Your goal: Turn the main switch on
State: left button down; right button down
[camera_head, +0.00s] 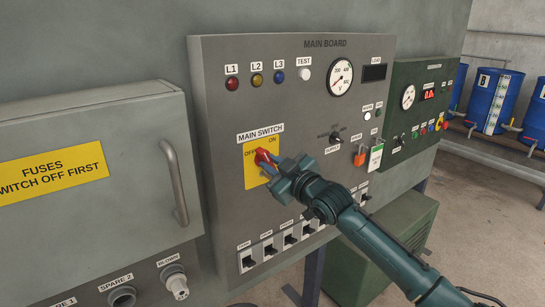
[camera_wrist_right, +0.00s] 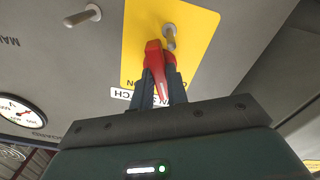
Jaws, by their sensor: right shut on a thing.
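The main switch has a red handle (camera_head: 265,156) on a yellow plate (camera_head: 251,177), with OFF at the plate's upper left and ON at its upper right. My right gripper (camera_head: 270,163) reaches in from the lower right and is shut on the red handle. In the right wrist view, the red handle (camera_wrist_right: 155,57) sits between the two dark fingers (camera_wrist_right: 160,88), against the yellow plate (camera_wrist_right: 198,22). The fingers hide part of the handle, and I cannot tell exactly which mark it points to. My left gripper is not in view.
The grey main board (camera_head: 225,120) carries lamps, a round meter (camera_head: 340,78) and a row of small switches (camera_head: 269,246) below. The fuse cabinet's handle (camera_head: 175,182) sticks out at left.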

jog(key=m+p, duration=0.1)
jog(key=m, duration=0.4)
jog(key=shift+f+m+p, duration=0.1)
jog(key=shift+m+p, duration=0.2)
dwell(0.4)
jog(key=c, duration=1.6)
grip_release()
jog(key=shift+c, duration=0.2)
jog(key=b+v, duration=0.1)
jog(key=v, duration=1.2)
jog(key=shift+b, duration=0.4)
jog(key=shift+d, duration=0.1)
